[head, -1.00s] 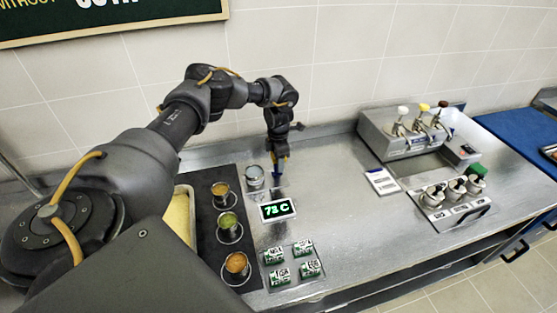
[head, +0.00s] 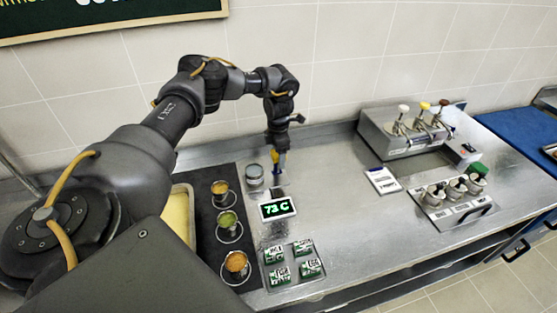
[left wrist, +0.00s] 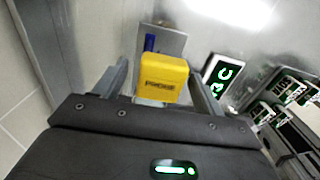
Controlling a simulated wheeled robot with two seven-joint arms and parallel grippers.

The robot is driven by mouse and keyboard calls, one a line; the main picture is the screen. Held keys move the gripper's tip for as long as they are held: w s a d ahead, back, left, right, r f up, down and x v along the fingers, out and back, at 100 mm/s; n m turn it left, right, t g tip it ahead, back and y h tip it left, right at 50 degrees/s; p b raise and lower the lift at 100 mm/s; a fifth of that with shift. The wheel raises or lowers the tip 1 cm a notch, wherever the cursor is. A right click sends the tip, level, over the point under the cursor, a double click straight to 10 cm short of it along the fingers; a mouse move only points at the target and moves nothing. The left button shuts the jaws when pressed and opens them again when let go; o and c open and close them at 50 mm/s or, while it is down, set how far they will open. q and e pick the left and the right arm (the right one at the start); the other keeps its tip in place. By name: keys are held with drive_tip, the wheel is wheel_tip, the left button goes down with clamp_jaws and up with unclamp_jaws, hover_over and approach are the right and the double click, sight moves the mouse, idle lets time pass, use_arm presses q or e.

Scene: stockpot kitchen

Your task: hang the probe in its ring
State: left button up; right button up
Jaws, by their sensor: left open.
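The probe has a yellow block-shaped handle (left wrist: 162,78) with dark lettering, seen in the left wrist view between my left gripper's two fingers. A gap shows at the finger on the right, and the handle is not clamped. In the head view a small bit of the yellow handle (head: 282,158) shows at my left gripper (head: 278,155), which is open and low over the counter, behind the display. A blue piece (left wrist: 150,43) stands beyond the handle, against a grey plate (left wrist: 172,42). The probe's lower part is hidden, and I cannot make out the ring. My right gripper is out of view.
A display (head: 278,208) reading 73 C stands just in front of the gripper. A grey round tin (head: 254,174) is close on its left, with several cups on the dark mat (head: 205,205). A pump dispenser (head: 400,135) stands right. The middle counter is clear.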

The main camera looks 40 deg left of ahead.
use_arm(q)
wheel_tip(320, 180, up, 8)
drive_tip(key=shift+r+b, duration=0.2)
drive_tip(key=shift+b, duration=0.85)
